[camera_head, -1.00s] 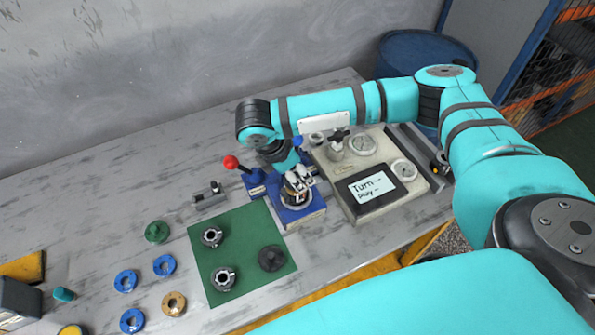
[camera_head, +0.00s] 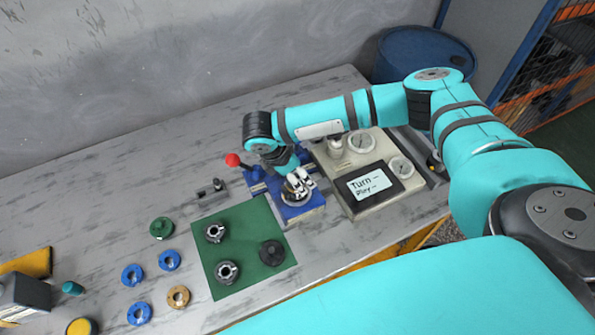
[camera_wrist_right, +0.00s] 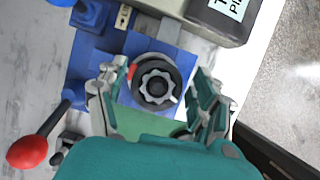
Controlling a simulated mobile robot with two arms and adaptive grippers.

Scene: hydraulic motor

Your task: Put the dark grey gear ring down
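In the right wrist view, a dark grey ring (camera_wrist_right: 136,86) sits around a lighter toothed gear (camera_wrist_right: 155,86) on the blue fixture (camera_wrist_right: 186,62). My right gripper (camera_wrist_right: 158,92) has its fingers spread on both sides of the ring, with small gaps showing from above. In the head view my right gripper (camera_head: 299,183) is low over the blue fixture (camera_head: 310,208) and partly hides the ring. My left gripper is not in view.
A green mat (camera_head: 238,245) with several dark parts lies left of the fixture. A lever with a red ball (camera_head: 232,159) stands behind it. A gauge box with a screen (camera_head: 370,184) is close on the right. Several blue rings lie farther left.

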